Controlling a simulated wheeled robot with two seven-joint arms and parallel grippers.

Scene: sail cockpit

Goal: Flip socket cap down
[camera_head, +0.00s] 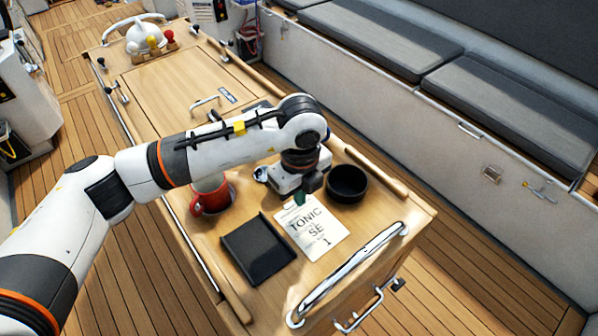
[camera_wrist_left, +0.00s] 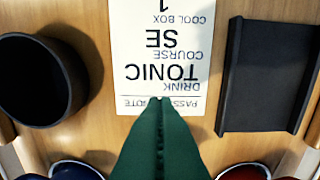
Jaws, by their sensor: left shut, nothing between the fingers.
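My left gripper (camera_head: 300,198) points down over the white note card on the table, its green fingers together and empty. In the left wrist view the closed fingertips (camera_wrist_left: 160,100) lie over the card's printed edge; I cannot tell whether they touch it. No socket cap can be made out for certain. A small beige fitting (camera_head: 491,173) sits on the bench wall at the right, too small to tell whether it is a socket or how a cap stands. My left arm hides part of the table. My right gripper is not in view.
The note card (camera_head: 315,236) lies between a black tray (camera_head: 257,249) and a round black bowl (camera_head: 347,184). A red mug (camera_head: 211,197) stands left of my wrist. A chrome rail (camera_head: 350,275) crosses the table's near end. Wooden floor lies open between table and bench.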

